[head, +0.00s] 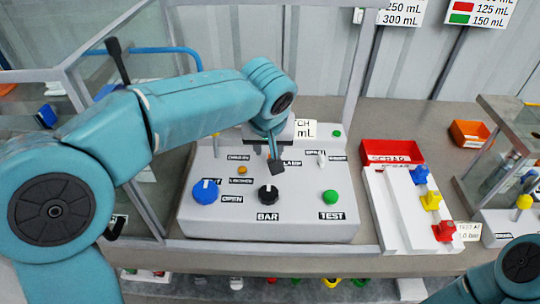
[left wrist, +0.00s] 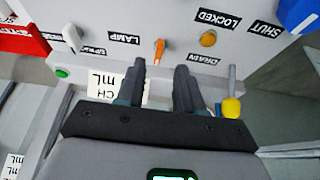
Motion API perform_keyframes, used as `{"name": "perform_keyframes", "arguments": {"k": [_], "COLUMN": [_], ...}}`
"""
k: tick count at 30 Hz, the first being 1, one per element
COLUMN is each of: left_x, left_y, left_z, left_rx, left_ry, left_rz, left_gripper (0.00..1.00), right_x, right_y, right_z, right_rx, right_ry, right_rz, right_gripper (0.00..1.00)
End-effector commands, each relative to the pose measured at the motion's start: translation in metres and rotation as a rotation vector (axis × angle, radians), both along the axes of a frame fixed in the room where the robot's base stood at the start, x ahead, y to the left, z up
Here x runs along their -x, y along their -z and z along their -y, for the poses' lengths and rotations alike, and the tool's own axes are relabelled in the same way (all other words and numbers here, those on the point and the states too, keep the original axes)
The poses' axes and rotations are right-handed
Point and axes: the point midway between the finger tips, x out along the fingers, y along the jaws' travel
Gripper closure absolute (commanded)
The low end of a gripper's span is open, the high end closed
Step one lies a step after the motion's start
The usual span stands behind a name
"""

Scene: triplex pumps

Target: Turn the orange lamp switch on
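The orange lamp switch (left wrist: 159,48) is a small lever beside the upside-down LAMP label (left wrist: 122,37) in the left wrist view. In the head view my left gripper largely hides it, near the LAMP label (head: 291,163) on the pale control panel (head: 300,226). My left gripper (head: 273,160) points down over the back of the panel. In the left wrist view its two fingers (left wrist: 159,75) are apart with nothing between them, and the switch shows just beyond the fingertips, roughly centred on the gap. Contact is not visible. My right gripper is out of view.
An orange knob (left wrist: 208,39) sits close by, between the DRAIN and LOCKED labels. The panel also has a blue knob (head: 205,191), a black knob (head: 268,194) and a green button (head: 330,197). A red bin (head: 392,151) stands to the right.

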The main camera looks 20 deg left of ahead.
Motion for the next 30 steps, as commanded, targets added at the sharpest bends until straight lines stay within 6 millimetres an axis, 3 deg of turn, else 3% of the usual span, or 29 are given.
{"name": "perform_keyframes", "arguments": {"k": [3,9,20,24,30], "left_x": [-0.010,-0.021,-0.026,-0.026,-0.025], "left_y": [0.024,0.048,0.054,0.054,0.054], "left_z": [-0.003,-0.005,-0.006,-0.006,-0.006], "left_rx": [-0.001,0.000,0.000,0.000,0.000], "left_ry": [-0.001,0.000,0.000,0.000,0.001], "left_rz": [-0.003,-0.001,0.001,0.000,-0.001], "left_gripper": [0.64,0.64,0.64,1.00,1.00], "right_x": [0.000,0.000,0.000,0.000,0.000], "right_y": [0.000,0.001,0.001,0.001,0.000], "right_z": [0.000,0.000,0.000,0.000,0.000], "right_rx": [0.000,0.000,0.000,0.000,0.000], "right_ry": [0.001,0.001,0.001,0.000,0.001], "right_rz": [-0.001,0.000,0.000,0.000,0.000], "right_gripper": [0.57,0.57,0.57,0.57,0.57]}}
